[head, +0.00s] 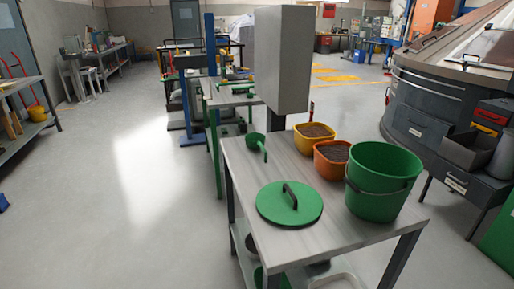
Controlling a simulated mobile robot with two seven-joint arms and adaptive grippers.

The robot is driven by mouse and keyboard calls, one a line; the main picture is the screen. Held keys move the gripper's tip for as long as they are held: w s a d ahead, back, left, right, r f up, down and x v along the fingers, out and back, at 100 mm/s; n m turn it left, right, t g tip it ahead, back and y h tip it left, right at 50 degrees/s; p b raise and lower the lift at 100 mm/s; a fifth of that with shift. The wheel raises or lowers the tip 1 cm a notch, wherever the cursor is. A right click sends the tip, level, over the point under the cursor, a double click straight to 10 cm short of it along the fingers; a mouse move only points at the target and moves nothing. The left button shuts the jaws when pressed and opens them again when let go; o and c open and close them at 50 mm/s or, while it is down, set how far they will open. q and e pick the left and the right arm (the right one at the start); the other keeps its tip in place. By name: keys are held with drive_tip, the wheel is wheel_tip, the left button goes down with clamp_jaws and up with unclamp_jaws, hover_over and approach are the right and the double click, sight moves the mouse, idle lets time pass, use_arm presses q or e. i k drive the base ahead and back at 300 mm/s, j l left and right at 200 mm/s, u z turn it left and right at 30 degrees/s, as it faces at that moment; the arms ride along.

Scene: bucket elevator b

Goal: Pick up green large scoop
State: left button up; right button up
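A green scoop (255,141) lies at the far left edge of the near table (240,158), its short handle toward the table's middle. It is apart from the round green lid (289,205) in front of it. More small green items (238,89) lie on a table farther back; I cannot tell what they are at this distance. Neither of my grippers is in view.
A green bucket (383,183) stands on the near table's right side. A yellow container (313,139) and an orange one (330,160), both holding dark granular material, stand behind it. A tall grey box (282,60) rises behind the table. The left floor is mostly clear.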

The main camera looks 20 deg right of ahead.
sight(254, 140)
drive_tip(key=i+j+z, duration=0.1)
drive_tip(key=j+z, duration=0.25)
drive_tip(key=j, duration=0.6)
drive_tip(key=i+j+z, duration=0.15)
drive_tip(key=j, duration=0.15)
drive_tip(key=i+j+z, duration=0.15)
drive_tip(key=j, duration=0.15)
drive_tip(key=i+j+z, duration=0.15)
drive_tip(key=j, duration=0.15)
drive_tip(key=i+j+z, duration=0.2)
drive_tip(key=i+j, duration=0.15)
drive_tip(key=i+j+z, duration=0.2)
drive_tip(key=j, duration=0.3)
drive_tip(key=i, duration=0.1)
